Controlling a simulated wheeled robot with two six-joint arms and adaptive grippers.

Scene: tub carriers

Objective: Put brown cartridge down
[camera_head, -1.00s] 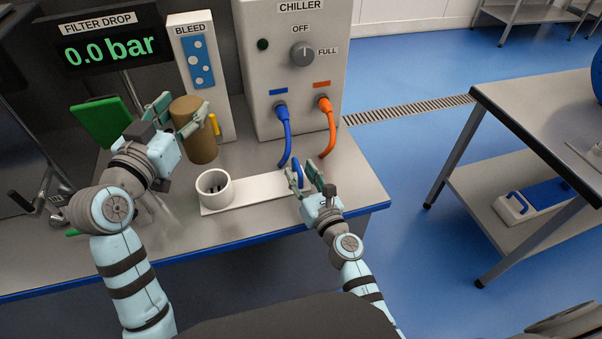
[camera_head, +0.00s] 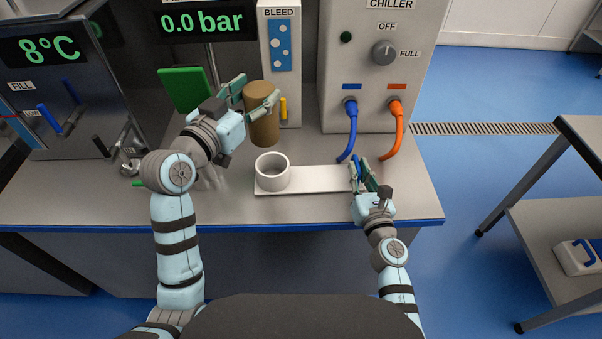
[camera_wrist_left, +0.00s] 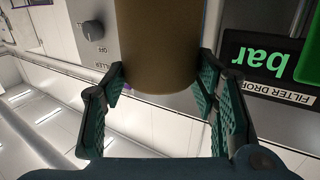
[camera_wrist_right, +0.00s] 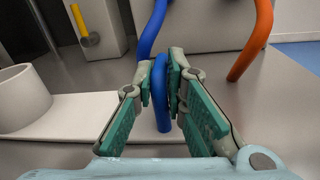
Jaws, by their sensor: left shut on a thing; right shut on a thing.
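The brown cartridge (camera_head: 263,128) is an upright cylinder at the back of the counter, in front of the bleed panel. My left gripper (camera_head: 256,93) is shut around its upper part. The cartridge (camera_wrist_left: 160,45) fills the space between the fingers in the left wrist view. I cannot tell whether its bottom touches the counter. My right gripper (camera_head: 363,172) is shut on a blue handle (camera_wrist_right: 162,105) at the right end of a white plate (camera_head: 318,180). A white round cup (camera_head: 272,178) stands on the plate's left end.
The chiller (camera_head: 370,80) with blue (camera_head: 352,130) and orange (camera_head: 398,130) hoses stands behind my right gripper. A yellow lever (camera_head: 283,108) is just right of the cartridge. A green panel (camera_head: 185,90) is to its left.

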